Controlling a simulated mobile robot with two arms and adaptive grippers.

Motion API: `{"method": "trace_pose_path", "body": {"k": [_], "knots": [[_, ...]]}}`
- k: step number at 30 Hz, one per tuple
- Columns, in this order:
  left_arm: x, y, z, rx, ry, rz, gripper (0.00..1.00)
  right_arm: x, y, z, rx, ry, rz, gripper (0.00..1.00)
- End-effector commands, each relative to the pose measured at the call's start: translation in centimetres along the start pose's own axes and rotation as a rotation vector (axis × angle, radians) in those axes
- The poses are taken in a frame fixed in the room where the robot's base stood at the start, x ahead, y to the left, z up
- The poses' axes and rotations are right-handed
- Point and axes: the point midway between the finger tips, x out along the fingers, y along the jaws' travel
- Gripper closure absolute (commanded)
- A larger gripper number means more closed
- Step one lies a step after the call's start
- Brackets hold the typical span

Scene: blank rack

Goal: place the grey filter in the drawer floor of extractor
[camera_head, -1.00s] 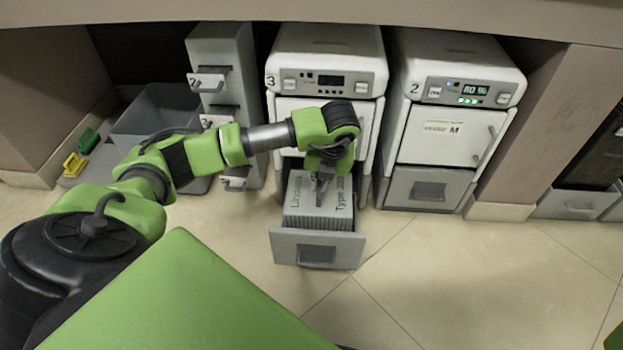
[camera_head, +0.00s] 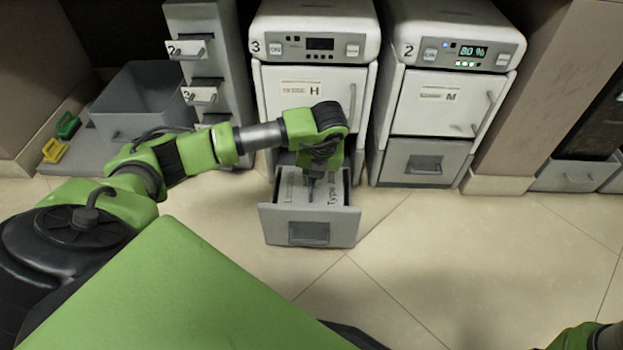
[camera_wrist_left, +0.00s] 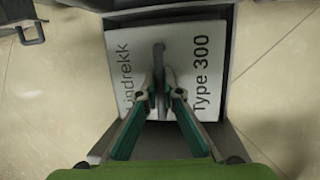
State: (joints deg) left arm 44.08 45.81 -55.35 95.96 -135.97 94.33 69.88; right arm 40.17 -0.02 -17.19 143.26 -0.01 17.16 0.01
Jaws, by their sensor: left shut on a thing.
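The grey filter (camera_head: 292,190) lies inside the pulled-out drawer (camera_head: 268,222) of the extractor marked 3 (camera_head: 315,85). The filter's top sits below the drawer's front edge. Its underside is hidden, so I cannot tell whether it touches the drawer floor. My right gripper is not in view.
A second extractor marked 2 (camera_head: 445,100) stands on the right, its drawer closed. A grey drawer column (camera_head: 205,50) and an open grey bin (camera_head: 145,105) stand on the left. The floor in front of the drawer (camera_head: 440,240) is clear.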

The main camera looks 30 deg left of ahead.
Motion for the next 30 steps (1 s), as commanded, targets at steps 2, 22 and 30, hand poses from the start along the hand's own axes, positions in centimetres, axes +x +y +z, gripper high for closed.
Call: {"method": "trace_pose_path", "body": {"k": [2,22,30], "knots": [[0.1,0.0,0.0,-0.001,-0.002,-0.001,1.0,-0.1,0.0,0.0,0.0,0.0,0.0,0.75],[-3.7,0.1,0.2,0.0,-0.002,-0.002,0.77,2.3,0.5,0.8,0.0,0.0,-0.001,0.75],[-8.9,0.1,0.2,0.001,-0.002,-0.002,0.77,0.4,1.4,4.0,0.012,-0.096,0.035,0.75]]}}
